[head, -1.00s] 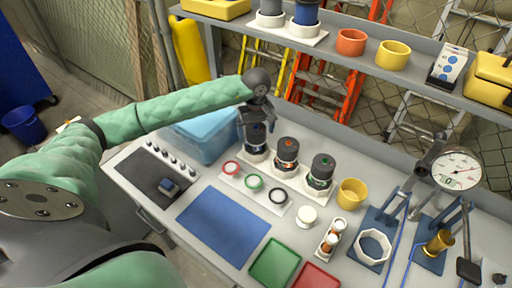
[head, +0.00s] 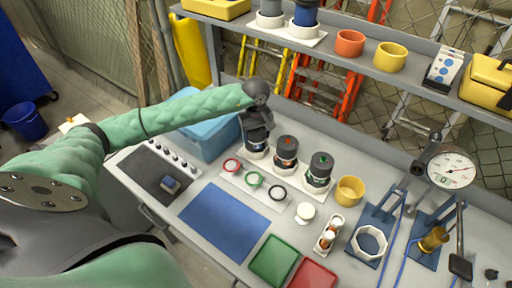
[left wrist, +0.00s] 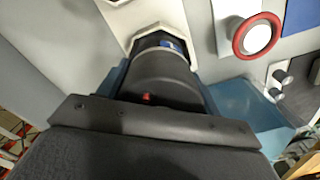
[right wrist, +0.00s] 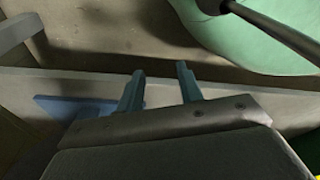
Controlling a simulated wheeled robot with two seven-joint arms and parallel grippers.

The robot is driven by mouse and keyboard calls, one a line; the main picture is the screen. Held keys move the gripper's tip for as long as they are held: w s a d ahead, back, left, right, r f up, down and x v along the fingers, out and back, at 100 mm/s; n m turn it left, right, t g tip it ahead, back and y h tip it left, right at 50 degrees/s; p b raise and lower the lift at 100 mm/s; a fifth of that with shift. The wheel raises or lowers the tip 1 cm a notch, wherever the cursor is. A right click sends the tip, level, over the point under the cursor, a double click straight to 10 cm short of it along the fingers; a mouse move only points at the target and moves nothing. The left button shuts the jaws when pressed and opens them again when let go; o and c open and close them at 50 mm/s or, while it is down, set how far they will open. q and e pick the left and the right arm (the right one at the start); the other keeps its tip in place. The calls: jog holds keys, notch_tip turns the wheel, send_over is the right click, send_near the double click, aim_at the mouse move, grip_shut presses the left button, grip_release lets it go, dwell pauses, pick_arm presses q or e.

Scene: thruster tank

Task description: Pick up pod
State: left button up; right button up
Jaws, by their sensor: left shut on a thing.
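Three dark pods stand in a row in white holders on the bench. My right gripper (right wrist: 160,82) is open and empty in the right wrist view.
A light blue bin (head: 205,140) stands close behind and left of the held pod. Red, green and black rings lie on a white strip (head: 240,179) in front. A shelf (head: 335,49) runs above the bench's back. A blue mat (head: 225,220) is bare.

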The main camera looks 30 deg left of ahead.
pick_arm(q)
jog(key=shift+c, duration=0.7)
jog(key=shift+r, duration=0.1)
pick_arm(e)
jog(key=shift+f, duration=0.1)
